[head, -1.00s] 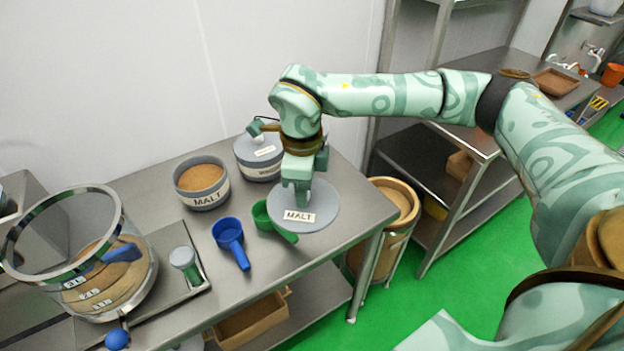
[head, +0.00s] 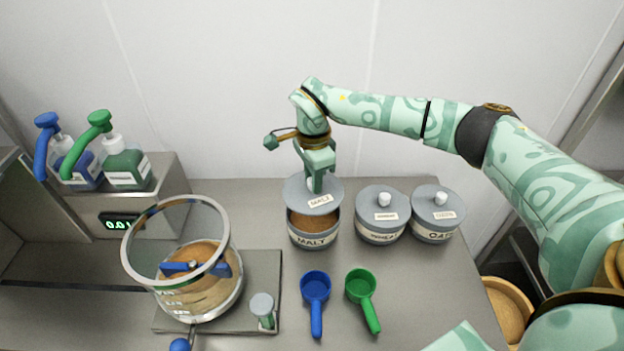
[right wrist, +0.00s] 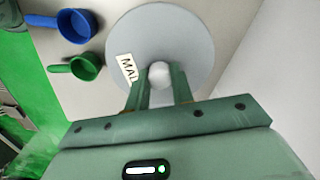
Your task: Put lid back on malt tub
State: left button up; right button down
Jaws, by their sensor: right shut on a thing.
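The malt tub (head: 313,230) stands open on the steel table, with brown powder showing inside and a MALT label on its front. My right gripper (head: 315,186) is shut on the knob of the grey malt lid (head: 298,196). It holds the lid above the back part of the tub's mouth, with the front of the powder uncovered. In the right wrist view, the lid (right wrist: 190,40) hangs below the fingers, which pinch its white knob (right wrist: 159,73). Whether the lid's rear edge touches the tub is hidden. My left gripper is not in view.
Two lidded grey tubs (head: 381,226) (head: 437,225) stand right of the malt tub. A blue scoop (head: 315,288) and green scoop (head: 361,287) lie in front. A clear vessel (head: 195,290) stands left, with spray bottles (head: 125,165) behind it.

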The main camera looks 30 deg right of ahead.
jog(key=shift+f, duration=0.15)
notch_tip(320, 180, down, 4)
jog(key=b, duration=0.4)
jog(key=shift+s+f, duration=0.1)
jog(key=shift+f, duration=0.9)
jog(key=shift+r+p, duration=0.1)
jog(key=shift+p, duration=0.2)
dwell(0.4)
jog(key=shift+f, duration=0.2)
dwell(0.8)
jog(key=shift+p, duration=0.4)
dwell(0.3)
